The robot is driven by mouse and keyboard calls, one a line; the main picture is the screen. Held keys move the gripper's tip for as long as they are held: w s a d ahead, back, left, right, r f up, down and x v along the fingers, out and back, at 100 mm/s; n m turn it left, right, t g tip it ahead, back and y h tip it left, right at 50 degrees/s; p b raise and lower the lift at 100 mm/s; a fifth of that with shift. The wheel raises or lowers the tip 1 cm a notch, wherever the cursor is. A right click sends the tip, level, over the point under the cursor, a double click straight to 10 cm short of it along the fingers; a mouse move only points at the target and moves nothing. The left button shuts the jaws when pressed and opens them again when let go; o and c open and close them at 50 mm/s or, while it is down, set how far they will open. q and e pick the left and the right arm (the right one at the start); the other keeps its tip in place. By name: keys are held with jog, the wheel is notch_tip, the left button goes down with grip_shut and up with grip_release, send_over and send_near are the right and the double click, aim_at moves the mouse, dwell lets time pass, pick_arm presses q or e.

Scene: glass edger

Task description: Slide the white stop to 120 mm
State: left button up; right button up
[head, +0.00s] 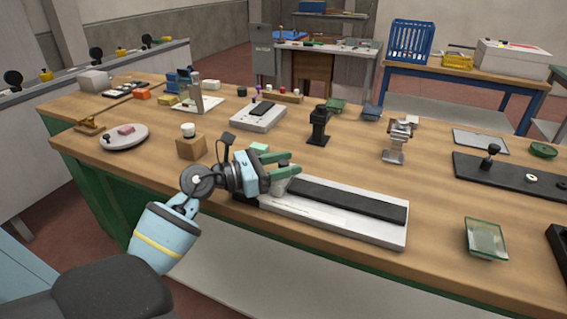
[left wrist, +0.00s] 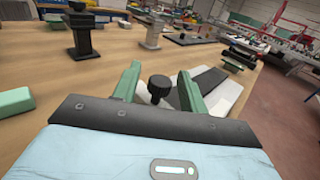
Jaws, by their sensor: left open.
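The long white base (head: 385,231) with a black strip (head: 345,198) lies near the table's front edge. It also shows in the left wrist view (left wrist: 228,95), beyond my fingers. My left gripper (head: 285,179) is open at the base's left end. In the left wrist view, its two green fingers (left wrist: 158,74) stand apart, with a black round knob (left wrist: 158,88) between them. A pale part under the knob may be the white stop; my gripper mostly hides it. I cannot tell whether the fingers touch it, and I cannot read any scale. My right gripper is not in view.
A wooden block with a white knob (head: 190,147) stands left of my gripper. A pale green block (head: 259,148) lies just behind it. A black stand (head: 319,126) and a grey stand (head: 397,140) are farther back. A glass piece (head: 485,238) lies to the right.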

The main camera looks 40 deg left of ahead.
pick_arm(q)
grip_shut()
jog(key=shift+w+d, duration=0.1)
jog(key=shift+d, duration=0.4)
grip_release()
jog(key=shift+a, duration=0.1)
